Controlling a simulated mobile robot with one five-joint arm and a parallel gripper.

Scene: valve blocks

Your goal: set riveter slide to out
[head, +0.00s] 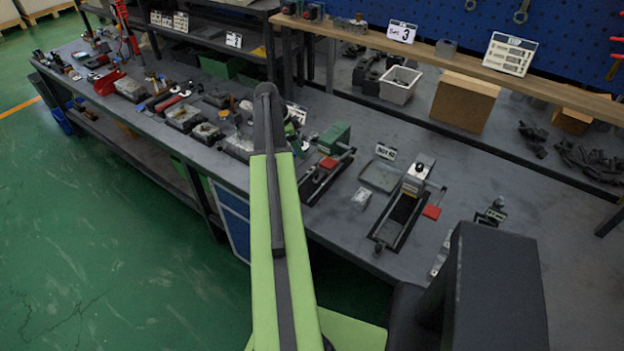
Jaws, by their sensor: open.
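Two slide units stand on the grey bench. The right unit has a grey and tan block (417,176) at the far end of dark rails (396,222), with a red pad (432,212) at its right. The left unit has a green block (335,137) at its far end and a red piece (327,162) on it; my arm stands close at its left. I cannot tell from the picture which one is the riveter slide. My green arm rises through the middle of the view; my gripper does not show.
A small clear box (361,198) and a shallow tray (381,175) lie between the units. Small fittings (491,213) lie at the right. Trays and tools crowd the left bench. A cardboard box (465,102) and white bin (400,84) sit behind, under a wooden shelf (480,70).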

